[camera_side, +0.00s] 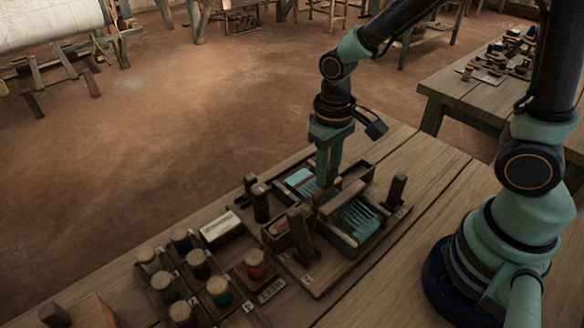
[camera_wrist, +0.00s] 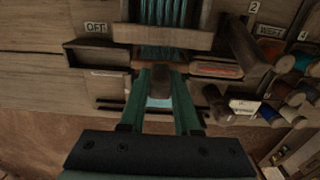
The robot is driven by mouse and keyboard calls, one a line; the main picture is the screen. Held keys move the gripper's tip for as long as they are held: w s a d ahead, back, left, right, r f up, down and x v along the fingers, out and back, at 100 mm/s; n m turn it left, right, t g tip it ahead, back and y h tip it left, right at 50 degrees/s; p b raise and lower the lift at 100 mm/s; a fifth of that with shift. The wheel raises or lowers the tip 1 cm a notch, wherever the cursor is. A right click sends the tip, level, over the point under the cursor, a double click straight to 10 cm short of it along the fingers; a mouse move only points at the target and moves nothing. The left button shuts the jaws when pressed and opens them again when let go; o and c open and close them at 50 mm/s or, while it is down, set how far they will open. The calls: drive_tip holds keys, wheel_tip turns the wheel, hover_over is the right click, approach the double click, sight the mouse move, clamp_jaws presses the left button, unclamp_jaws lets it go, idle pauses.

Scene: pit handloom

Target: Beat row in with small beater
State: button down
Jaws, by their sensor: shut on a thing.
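The small loom (camera_side: 325,277) sits on the wooden table, with teal warp threads (camera_side: 358,222) stretched across it. They also show at the top of the wrist view (camera_wrist: 165,12). The small beater (camera_side: 346,195) is a wooden bar lying across the warp; it is also in the wrist view (camera_wrist: 162,36). My gripper (camera_side: 325,184) points down over the loom. In the wrist view my gripper (camera_wrist: 161,84) is shut on the beater's brown grip block. A bit of pale teal cloth shows between the fingers; the fingers hide the rest of it.
Wooden posts (camera_side: 397,188) stand up around the loom. Thread spools (camera_side: 216,288) stand in a rack at the front left. A pale labelled block (camera_side: 221,228) lies left of the loom. An "OFF" label (camera_wrist: 96,28) is beside a side tray. The table is clear to the loom's right.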

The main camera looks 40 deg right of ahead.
drive_tip(key=w, duration=0.6)
drive_tip(key=shift+w, duration=0.4)
drive_tip(key=shift+r, duration=0.1)
drive_tip(key=shift+s, duration=0.15)
drive_tip(key=shift+s, duration=3.4)
drive_tip(key=c, duration=0.6)
unclamp_jaws()
drive_tip(key=shift+s, duration=0.2)
drive_tip(key=shift+r, duration=3.2)
